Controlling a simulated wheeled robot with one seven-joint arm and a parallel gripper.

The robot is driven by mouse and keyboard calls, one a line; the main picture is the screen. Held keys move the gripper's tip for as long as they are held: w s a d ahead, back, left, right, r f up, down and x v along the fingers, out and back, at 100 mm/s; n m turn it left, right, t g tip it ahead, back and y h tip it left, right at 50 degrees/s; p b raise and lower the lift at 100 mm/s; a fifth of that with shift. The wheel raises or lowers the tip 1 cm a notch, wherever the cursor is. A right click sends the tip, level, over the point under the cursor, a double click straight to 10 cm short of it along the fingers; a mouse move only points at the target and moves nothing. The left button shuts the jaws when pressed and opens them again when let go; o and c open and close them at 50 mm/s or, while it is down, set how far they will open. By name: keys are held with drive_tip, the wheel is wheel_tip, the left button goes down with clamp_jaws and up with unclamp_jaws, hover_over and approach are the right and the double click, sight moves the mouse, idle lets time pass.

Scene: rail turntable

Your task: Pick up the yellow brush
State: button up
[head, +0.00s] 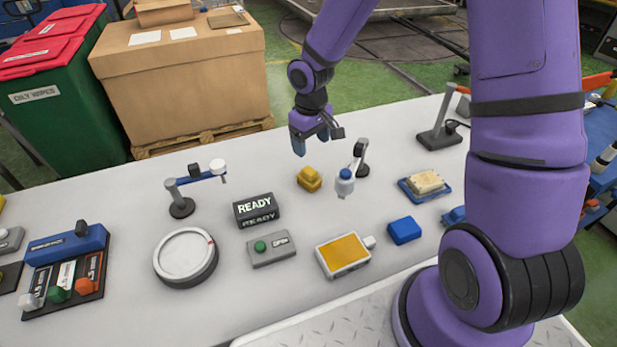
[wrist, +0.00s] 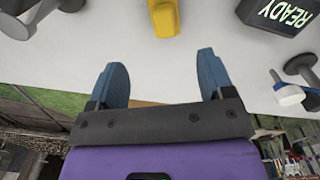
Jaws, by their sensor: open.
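The yellow brush (head: 309,179) sits on the white table near its middle, to the right of the READY sign. It looks like a small yellow block with a raised part on top. In the wrist view the brush (wrist: 164,17) shows at the top edge, partly cut off, beyond the fingertips. My gripper (head: 312,146) hangs above the table behind the brush, apart from it. In the wrist view its two blue fingers (wrist: 160,68) are spread wide with nothing between them.
The black READY sign (head: 257,209) stands left of the brush. A small stand (head: 361,158) with a white-and-blue bottle (head: 344,184) is close on its right. A yellow-topped box (head: 343,255), a blue block (head: 404,230) and a round dial (head: 186,256) lie nearer me.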

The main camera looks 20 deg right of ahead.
sight(309, 170)
drive_tip(key=shift+w+a+f, duration=0.15)
drive_tip(key=shift+a+f, duration=0.05)
drive_tip(key=shift+f, duration=0.55)
wheel_tip(309, 170, down, 11)
drive_tip(key=shift+r, duration=0.2)
drive_tip(key=shift+c, duration=0.4)
drive_tip(key=c, duration=1)
drive_tip(key=shift+r, duration=0.1)
wheel_tip(309, 170, up, 10)
drive_tip(key=shift+f, duration=0.1)
